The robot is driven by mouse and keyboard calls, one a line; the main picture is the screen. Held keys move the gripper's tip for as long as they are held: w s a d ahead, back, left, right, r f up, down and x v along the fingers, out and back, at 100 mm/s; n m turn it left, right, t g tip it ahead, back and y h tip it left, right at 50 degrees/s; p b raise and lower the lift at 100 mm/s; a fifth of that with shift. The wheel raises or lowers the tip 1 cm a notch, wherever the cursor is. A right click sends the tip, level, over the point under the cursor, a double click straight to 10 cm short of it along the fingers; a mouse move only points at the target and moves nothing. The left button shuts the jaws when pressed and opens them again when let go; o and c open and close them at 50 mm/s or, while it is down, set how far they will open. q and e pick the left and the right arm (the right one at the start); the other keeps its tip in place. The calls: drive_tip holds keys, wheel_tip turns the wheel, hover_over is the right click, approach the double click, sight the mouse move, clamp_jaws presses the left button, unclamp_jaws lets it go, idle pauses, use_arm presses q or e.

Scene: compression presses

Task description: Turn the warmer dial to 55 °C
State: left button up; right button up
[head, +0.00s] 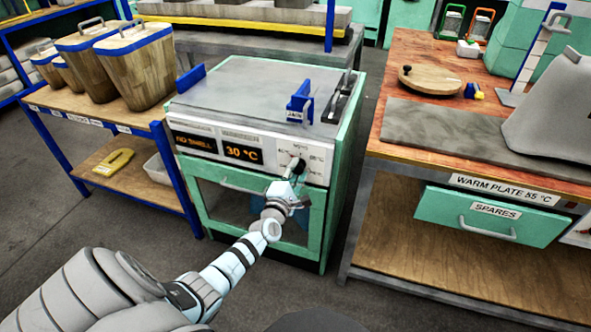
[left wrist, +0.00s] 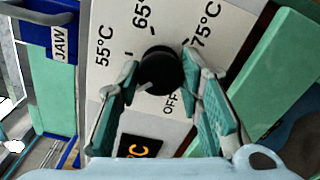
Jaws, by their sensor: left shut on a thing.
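The warmer dial (left wrist: 158,72) is a round black knob on the pale front panel of the green-framed warmer. My left gripper (head: 294,180) reaches it from the front, and in the left wrist view (left wrist: 163,98) its green-padded fingers are shut on it from both sides. Printed marks around it read 55°C, 65°C, 75°C and OFF. The dial's pale pointer line points to the lower left in the wrist view, below the 55°C label and left of OFF. The orange display (head: 243,153) reads 30 °C. My right gripper is not in view.
Another display (head: 194,141) reads NO SHELL. Blue jaws (head: 301,101) stand on the warmer's grey top (head: 255,85). A wooden bench (head: 420,68) with a SPARES drawer (head: 492,215) and a WARM PLATE 55 °C label (head: 504,189) stands at right. Shelves with bins (head: 132,68) stand at left.

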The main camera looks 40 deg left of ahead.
use_arm(q)
drive_tip(key=m+p, duration=0.1)
drive_tip(key=m, duration=0.3)
drive_tip(key=shift+m, duration=0.3)
drive_tip(key=shift+m+p, duration=0.5)
drive_tip(key=shift+m, duration=0.7)
drive_tip(key=shift+f+m+p, duration=0.1)
drive_tip(key=shift+m+p, duration=0.2)
drive_tip(key=shift+m, duration=0.8)
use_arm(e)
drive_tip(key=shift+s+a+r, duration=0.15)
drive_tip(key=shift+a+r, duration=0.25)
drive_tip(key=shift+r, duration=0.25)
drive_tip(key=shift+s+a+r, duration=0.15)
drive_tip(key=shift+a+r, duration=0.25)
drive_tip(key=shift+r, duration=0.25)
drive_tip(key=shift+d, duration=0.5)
